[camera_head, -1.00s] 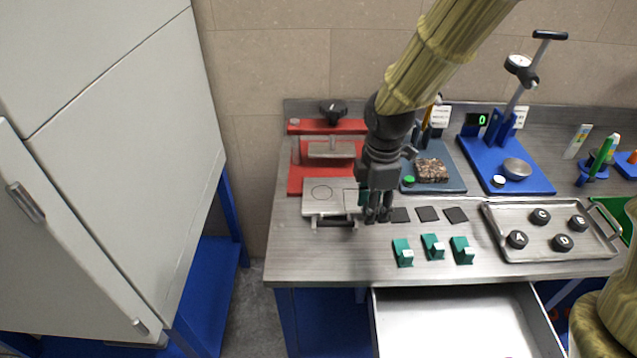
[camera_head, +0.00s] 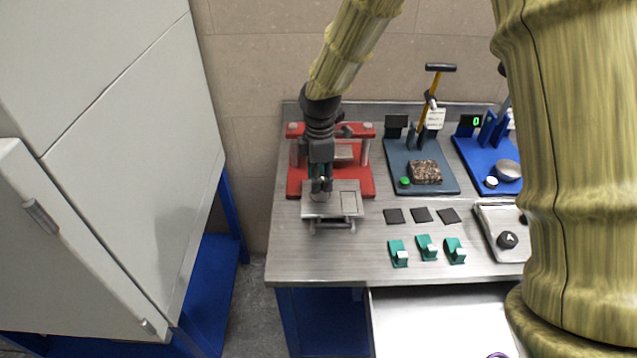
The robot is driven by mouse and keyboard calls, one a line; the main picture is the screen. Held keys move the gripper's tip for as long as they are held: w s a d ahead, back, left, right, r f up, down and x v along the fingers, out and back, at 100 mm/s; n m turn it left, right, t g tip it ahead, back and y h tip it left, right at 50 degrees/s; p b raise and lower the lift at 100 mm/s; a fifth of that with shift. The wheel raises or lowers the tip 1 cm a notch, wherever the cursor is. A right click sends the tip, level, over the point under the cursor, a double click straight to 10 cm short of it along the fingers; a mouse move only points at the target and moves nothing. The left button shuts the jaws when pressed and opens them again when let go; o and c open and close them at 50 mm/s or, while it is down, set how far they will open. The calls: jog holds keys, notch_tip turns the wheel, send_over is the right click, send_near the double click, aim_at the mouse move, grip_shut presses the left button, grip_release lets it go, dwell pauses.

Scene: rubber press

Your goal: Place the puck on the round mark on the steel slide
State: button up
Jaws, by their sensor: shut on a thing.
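The steel slide (camera_head: 346,212) sticks out at the front of the red press (camera_head: 364,184) on the left of the bench. My gripper (camera_head: 321,188) points down over the left-middle part of the slide, where the round mark was seen earlier. The mark is now hidden by the fingers. My gripper is shut on the puck, which is small and mostly hidden between the fingertips. I cannot tell whether it touches the slide.
Right of the slide lie black squares (camera_head: 421,215) and green holders (camera_head: 427,248). Behind them stand a dark-based device (camera_head: 437,182) and a blue-based gauge (camera_head: 470,162). An open drawer (camera_head: 440,325) juts out below the bench.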

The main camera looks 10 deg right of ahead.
jog(key=shift+f+p, duration=0.75)
jog(key=shift+f, duration=1)
jog(key=shift+f, duration=0.2)
jog(key=o, duration=1)
jog(key=shift+r, duration=0.2)
jog(key=shift+r+b, duration=1.65)
jog(key=shift+r, duration=4.35)
